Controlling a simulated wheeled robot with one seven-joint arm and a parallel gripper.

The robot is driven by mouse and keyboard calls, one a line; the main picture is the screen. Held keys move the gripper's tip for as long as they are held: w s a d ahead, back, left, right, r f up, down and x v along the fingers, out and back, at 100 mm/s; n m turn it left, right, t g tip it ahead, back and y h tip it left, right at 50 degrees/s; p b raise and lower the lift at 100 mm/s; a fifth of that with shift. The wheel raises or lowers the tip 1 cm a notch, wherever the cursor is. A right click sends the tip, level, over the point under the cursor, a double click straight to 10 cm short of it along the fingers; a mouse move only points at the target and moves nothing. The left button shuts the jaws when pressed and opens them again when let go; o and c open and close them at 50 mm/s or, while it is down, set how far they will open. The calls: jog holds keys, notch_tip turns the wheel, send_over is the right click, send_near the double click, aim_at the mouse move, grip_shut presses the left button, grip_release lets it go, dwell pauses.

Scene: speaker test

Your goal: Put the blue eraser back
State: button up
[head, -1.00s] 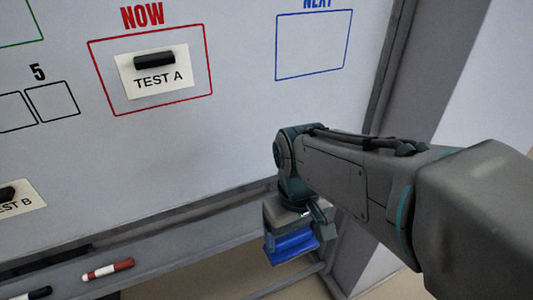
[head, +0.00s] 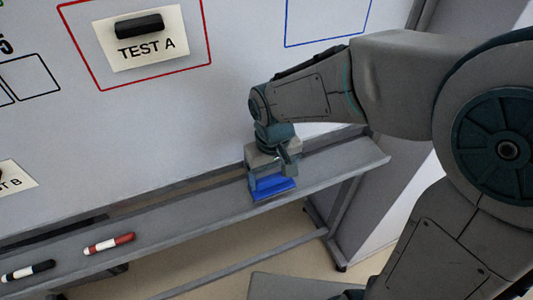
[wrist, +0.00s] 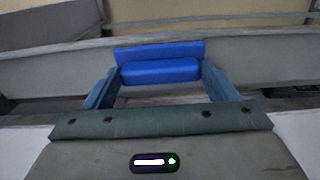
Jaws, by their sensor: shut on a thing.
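The blue eraser (head: 272,187) is held between the fingers of my gripper (head: 272,175), at the right part of the grey tray (head: 190,205) under the whiteboard. In the wrist view the eraser (wrist: 160,70) lies across the space between the two fingers of my gripper (wrist: 160,85). The gripper points down and is shut on the eraser. In the head view the eraser overlaps the tray; I cannot tell whether it touches the tray surface.
A red marker (head: 109,243) and a black marker (head: 28,271) lie on the tray to the left. The TEST A card (head: 145,50) is on the board under a black magnet (head: 139,25). The tray between the red marker and my gripper is clear.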

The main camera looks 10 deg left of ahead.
aim_at(263, 179)
jog(key=shift+w+a+f+p, duration=0.2)
jog(key=shift+w+a+f, duration=0.25)
jog(key=shift+f, duration=0.6)
jog(key=shift+w+a+f+p, duration=0.15)
jog(key=shift+w+a+f, duration=0.25)
jog(key=shift+f, duration=0.6)
jog(key=shift+w+a+f+p, duration=0.25)
jog(key=shift+a+f, duration=0.25)
jog(key=shift+f, duration=0.55)
jog(key=o, duration=0.9)
jog(key=shift+c, duration=0.2)
jog(key=shift+r, duration=0.1)
notch_tip(263, 179, up, 12)
jog(key=b, duration=0.1)
jog(key=shift+b, duration=0.35)
jog(key=s+d+r+m+t, duration=0.1)
jog(key=s+d+m+t, duration=0.1)
jog(key=d, duration=0.9)
jog(key=s+d+r+m+t, duration=0.1)
jog(key=s+d+m, duration=0.3)
jog(key=d, duration=0.7)
jog(key=shift+s+d+r+t, duration=0.25)
jog(key=shift+s+r+t, duration=0.2)
jog(key=shift+s, duration=0.5)
